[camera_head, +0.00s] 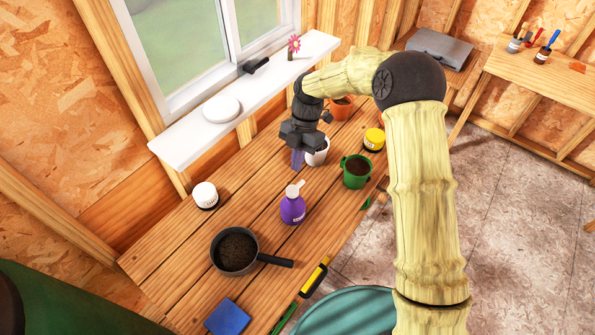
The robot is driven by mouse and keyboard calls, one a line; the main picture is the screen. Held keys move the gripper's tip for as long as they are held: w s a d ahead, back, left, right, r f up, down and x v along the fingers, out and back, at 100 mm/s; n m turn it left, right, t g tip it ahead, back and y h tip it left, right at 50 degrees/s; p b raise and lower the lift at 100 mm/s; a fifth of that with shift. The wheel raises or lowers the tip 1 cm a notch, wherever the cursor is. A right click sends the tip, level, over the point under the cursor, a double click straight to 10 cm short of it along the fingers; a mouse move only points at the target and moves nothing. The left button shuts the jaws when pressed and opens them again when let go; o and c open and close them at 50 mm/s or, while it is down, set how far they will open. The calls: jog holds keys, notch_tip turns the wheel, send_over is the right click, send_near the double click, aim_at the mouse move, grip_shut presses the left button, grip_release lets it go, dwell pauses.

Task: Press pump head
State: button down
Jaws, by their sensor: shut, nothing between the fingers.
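A purple pump bottle (292,211) with a label stands upright on the wooden workbench (200,252). Its white pump head (294,189) sits on top, with a short spout towards the upper right. My gripper (297,160) points down over the bench, beyond the bottle in the picture. It is shut and empty, and it shows apart from the pump head. Its exact height above the bench is hard to tell.
A white pot (317,153) is beside my gripper. A green mug (356,171) and a yellow tin (374,139) stand right.

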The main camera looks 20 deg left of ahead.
jog(key=x, duration=0.1)
jog(key=p+x, duration=0.1)
jog(key=x, duration=0.1)
jog(key=p+x, duration=0.1)
jog(key=shift+w+d+f, duration=0.15)
jog(key=shift+d+f, duration=0.2)
jog(key=shift+f, duration=0.25)
jog(key=shift+f, duration=0.1)
notch_tip(320, 180, down, 2)
jog(key=shift+f+b, duration=0.1)
jog(key=shift+b, duration=1.05)
jog(key=shift+r, duration=0.2)
jog(key=shift+w+r+p, duration=0.1)
jog(key=shift+r+p, duration=0.15)
jog(key=shift+p, duration=0.05)
jog(key=a+b+v, duration=0.1)
jog(key=v, duration=1.2)
jog(key=shift+s+d+r+b, duration=0.2)
jog(key=shift+s+r+b, duration=0.1)
jog(key=shift+b, duration=0.1)
jog(key=shift+w+d, duration=0.1)
jog(key=shift+w, duration=0.1)
